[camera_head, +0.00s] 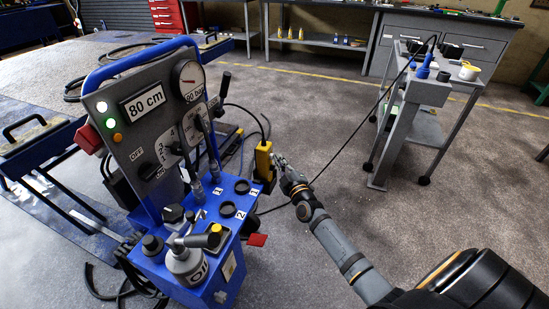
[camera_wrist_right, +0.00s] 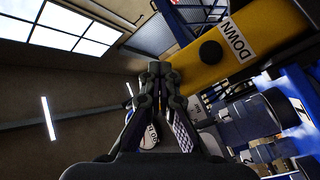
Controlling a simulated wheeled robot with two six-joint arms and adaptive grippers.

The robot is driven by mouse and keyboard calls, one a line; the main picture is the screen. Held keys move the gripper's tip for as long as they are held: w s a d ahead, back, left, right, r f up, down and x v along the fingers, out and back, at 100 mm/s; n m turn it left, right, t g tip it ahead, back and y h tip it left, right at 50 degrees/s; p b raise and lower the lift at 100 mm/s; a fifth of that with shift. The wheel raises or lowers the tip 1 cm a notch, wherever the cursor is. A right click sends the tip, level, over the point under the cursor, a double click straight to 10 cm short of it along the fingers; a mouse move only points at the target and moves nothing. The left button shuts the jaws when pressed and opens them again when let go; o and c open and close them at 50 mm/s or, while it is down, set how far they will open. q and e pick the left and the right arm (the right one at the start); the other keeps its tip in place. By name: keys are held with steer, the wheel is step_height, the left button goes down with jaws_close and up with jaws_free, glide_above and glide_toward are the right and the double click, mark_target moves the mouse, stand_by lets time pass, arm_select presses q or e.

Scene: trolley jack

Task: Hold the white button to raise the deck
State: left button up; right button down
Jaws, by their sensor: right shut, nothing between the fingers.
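A yellow control box (camera_head: 263,161) hangs beside the blue machine. In the right wrist view it (camera_wrist_right: 245,42) fills the upper right, with a black button (camera_wrist_right: 210,54) beside a DOWN label. No white button shows on it in either view; I cannot tell whether my fingers cover one. My right gripper (camera_head: 275,157) is at the box's right side. In the wrist view its fingers (camera_wrist_right: 160,68) are shut and empty, tips close to the box's end; contact is unclear. The panel's display (camera_head: 143,102) reads 80 cm. A lit white round light (camera_head: 102,107) is at the panel's left. My left gripper is out of view.
The blue machine (camera_head: 215,262) carries a grey panel, a gauge (camera_head: 187,81), levers and an OIL bottle (camera_head: 186,264). A black cable runs from the box area to a grey trolley (camera_head: 411,97) at the right. The floor between them is open.

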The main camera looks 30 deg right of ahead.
steer(key=shift+s+d, duration=0.55)
steer(key=shift+s, duration=0.1)
steer(key=s+d+p, duration=0.2)
steer(key=s+d, duration=0.1)
steer(key=s, duration=0.1)
steer(key=shift+d, duration=0.15)
steer(key=shift+w, duration=0.1)
stand_by(1.6)
